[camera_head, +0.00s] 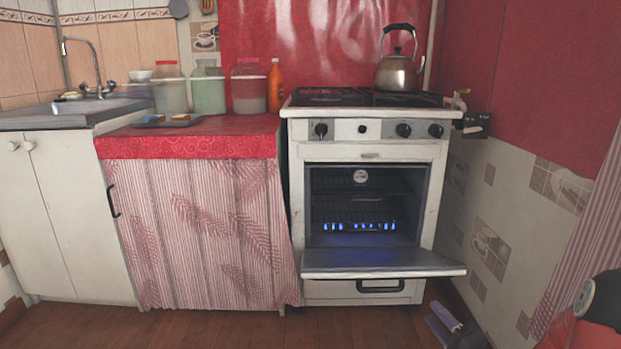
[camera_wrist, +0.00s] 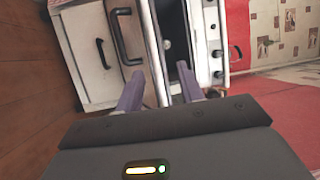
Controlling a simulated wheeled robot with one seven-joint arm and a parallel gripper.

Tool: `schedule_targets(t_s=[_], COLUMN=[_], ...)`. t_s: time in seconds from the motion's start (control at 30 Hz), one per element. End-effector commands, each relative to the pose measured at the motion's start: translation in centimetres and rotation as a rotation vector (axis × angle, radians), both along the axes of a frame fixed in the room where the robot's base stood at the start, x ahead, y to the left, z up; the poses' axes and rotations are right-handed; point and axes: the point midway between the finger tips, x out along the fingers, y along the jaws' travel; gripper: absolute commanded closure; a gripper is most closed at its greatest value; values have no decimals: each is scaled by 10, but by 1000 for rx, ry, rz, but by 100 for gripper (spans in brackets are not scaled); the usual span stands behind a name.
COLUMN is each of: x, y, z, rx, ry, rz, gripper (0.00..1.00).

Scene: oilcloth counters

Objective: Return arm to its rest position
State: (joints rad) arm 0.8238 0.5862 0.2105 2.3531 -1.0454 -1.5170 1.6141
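My gripper (camera_wrist: 160,78) shows in the wrist view with its two purple fingers spread apart and nothing held between them. In the head view, part of my gripper (camera_head: 442,322) shows low at the right, in front of the tiled wall and right of the stove. The white stove (camera_head: 372,150) stands in the middle of the head view. Its oven door (camera_head: 382,262) is folded down open, and blue flames (camera_head: 360,226) burn inside. My gripper appears apart from the door. The wrist view is tilted and shows the stove front with its knobs (camera_wrist: 217,53).
A kettle (camera_head: 397,70) stands on the stove top. Left of it, a red-covered counter (camera_head: 225,138) holds jars (camera_head: 208,90), an orange bottle (camera_head: 275,86) and a dark tray (camera_head: 150,125). A sink (camera_head: 95,105) is farther left. The wooden floor (camera_head: 200,325) in front is clear.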

Motion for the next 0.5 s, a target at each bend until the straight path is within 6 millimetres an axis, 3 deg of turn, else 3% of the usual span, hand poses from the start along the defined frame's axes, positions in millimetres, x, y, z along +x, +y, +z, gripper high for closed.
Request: schedule_targets(t_s=[0.5], x=[23], y=[12], z=[38], rx=[-476], ry=[127], rz=[-129], gripper=[62])
